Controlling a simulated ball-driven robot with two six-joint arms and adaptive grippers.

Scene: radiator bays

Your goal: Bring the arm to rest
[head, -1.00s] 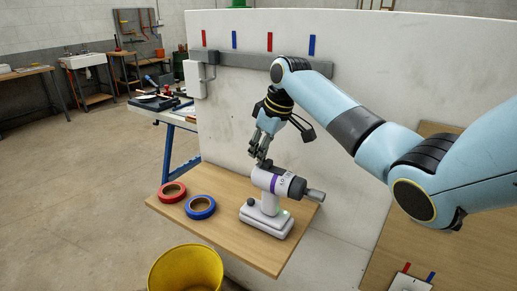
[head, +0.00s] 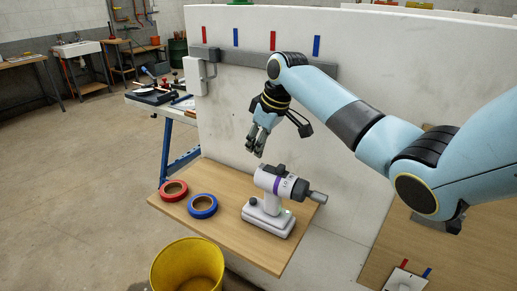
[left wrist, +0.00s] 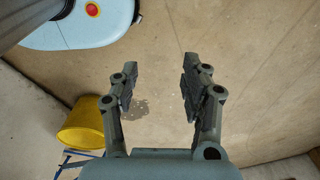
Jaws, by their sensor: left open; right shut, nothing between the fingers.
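My right arm (head: 350,115) comes in from the right in the head view. Its gripper (head: 255,152) points down with its fingers shut and empty, a little above and left of a white and purple drill (head: 275,190). The drill stands upright on a wooden board (head: 232,235), and I see a gap between it and the fingertips. My left gripper (left wrist: 158,92) shows only in the left wrist view. It is open with nothing between its fingers, above bare floor.
A red tape roll (head: 173,190) and a blue tape roll (head: 203,206) lie on the board, left of the drill. A yellow bucket (head: 188,266) stands in front, and it also shows in the left wrist view (left wrist: 80,128). A white partition (head: 390,70) rises behind the board.

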